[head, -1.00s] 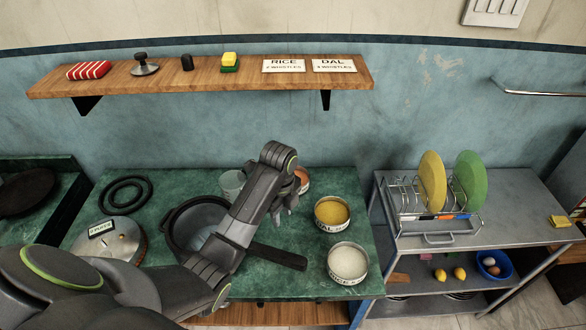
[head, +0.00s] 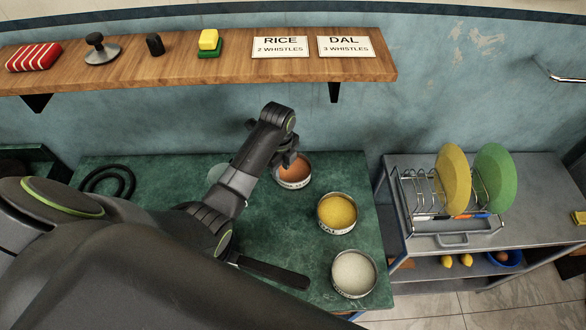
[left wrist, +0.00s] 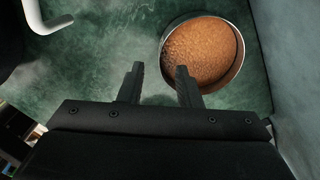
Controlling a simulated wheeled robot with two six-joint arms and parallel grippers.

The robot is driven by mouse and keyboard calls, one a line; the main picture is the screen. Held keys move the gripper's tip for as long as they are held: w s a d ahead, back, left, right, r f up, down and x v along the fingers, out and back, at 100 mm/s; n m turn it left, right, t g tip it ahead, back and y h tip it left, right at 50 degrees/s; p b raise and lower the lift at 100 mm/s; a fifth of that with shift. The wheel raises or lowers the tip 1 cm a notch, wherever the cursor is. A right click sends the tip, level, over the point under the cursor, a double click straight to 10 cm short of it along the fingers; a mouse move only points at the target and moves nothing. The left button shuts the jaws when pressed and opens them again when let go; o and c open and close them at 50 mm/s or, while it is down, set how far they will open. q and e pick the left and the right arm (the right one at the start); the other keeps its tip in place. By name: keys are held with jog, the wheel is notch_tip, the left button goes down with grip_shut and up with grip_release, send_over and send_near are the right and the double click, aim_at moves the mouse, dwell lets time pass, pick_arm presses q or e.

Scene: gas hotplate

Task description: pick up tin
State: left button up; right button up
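Three round metal tins stand on the green marble counter (head: 320,255). The back tin (head: 293,170) holds an orange-brown grain, the middle tin (head: 337,213) yellow dal, and the front tin (head: 353,273) a white grain. My left gripper (head: 287,160) is above the counter at the back tin's left edge. In the left wrist view, my left gripper (left wrist: 158,75) is open and empty. Its right fingertip overlaps the near-left rim of the orange-brown tin (left wrist: 203,55); I cannot tell whether they touch. My right gripper is not in view.
A wooden shelf (head: 220,62) with RICE and DAL cards runs above the counter. My left arm hides most of the pot; its black handle (head: 270,270) shows. A black gasket ring (head: 108,180) lies at left. A dish rack (head: 440,205) stands on the right-hand table.

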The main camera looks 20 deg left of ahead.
aim_at(282, 180)
pick_arm(q)
jog(key=shift+f, duration=0.5)
jog(key=shift+w+f, duration=0.15)
jog(key=shift+f, duration=0.1)
jog(key=shift+f+p, duration=0.4)
jog(key=shift+f, duration=0.2)
jog(key=f, duration=0.3)
jog(key=shift+s+d+p, duration=0.1)
jog(key=shift+s+p, duration=0.1)
jog(key=shift+p, duration=0.15)
jog(key=shift+f, duration=0.55)
pick_arm(e)
jog(key=shift+w+a+r, duration=0.55)
jog(key=shift+w+r, duration=0.3)
jog(key=shift+w, duration=0.05)
pick_arm(q)
jog(key=shift+c, duration=0.3)
pick_arm(e)
jog(key=shift+d, duration=0.1)
pick_arm(q)
grip_shut()
pick_arm(e)
jog(key=shift+d, duration=0.15)
